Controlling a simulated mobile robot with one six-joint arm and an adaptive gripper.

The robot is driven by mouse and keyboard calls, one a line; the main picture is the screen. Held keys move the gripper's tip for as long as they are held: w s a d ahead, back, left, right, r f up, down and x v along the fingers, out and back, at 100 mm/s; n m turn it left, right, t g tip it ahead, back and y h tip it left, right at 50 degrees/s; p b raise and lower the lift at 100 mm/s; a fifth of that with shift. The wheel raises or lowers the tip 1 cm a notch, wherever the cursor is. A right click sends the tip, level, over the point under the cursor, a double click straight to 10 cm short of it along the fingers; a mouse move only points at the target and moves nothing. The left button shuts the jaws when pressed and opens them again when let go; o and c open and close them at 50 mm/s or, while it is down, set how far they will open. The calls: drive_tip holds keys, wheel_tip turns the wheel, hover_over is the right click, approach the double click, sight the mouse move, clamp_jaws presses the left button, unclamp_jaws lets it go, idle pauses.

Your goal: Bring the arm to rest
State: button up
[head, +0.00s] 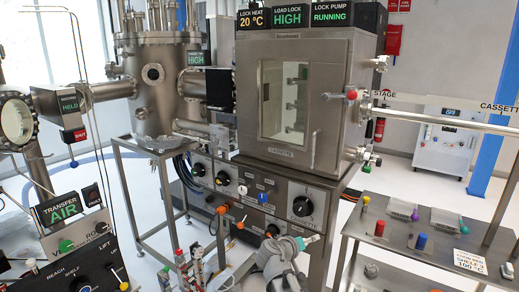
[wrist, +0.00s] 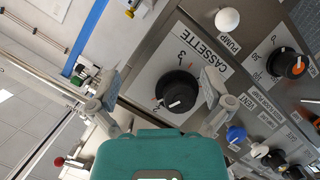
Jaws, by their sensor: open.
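My gripper (wrist: 160,88) is open and empty in the wrist view, with one grey finger on each side of the black CASSETTE knob (wrist: 177,92). The knob has a white pointer line and sits on a light plate marked with numbers. I cannot tell how far the fingertips are from the panel. In the head view my arm rises from the bottom middle, and its end (head: 298,243) is just below and left of the same knob (head: 303,206). The fingers are hard to make out there.
The steel load-lock chamber (head: 297,100) stands above the knob panel (head: 255,195). A white PUMP knob (wrist: 228,20) and a blue knob (wrist: 236,134) are close to my gripper. A steel bench (head: 420,255) with coloured pegs is at right. A control box (head: 80,262) is at lower left.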

drive_tip(key=s+d+f+g+y+p, duration=0.4)
drive_tip(key=s+f+g, duration=0.15)
drive_tip(key=s, duration=0.35)
drive_tip(key=s+a+g+y+p, duration=0.2)
drive_tip(key=s+a+g+y, duration=0.1)
drive_tip(key=s+y, duration=0.3)
drive_tip(key=shift+s+n+g+p, duration=0.3)
drive_tip(key=shift+s+g+p, duration=0.05)
drive_tip(key=shift+s+g, duration=0.45)
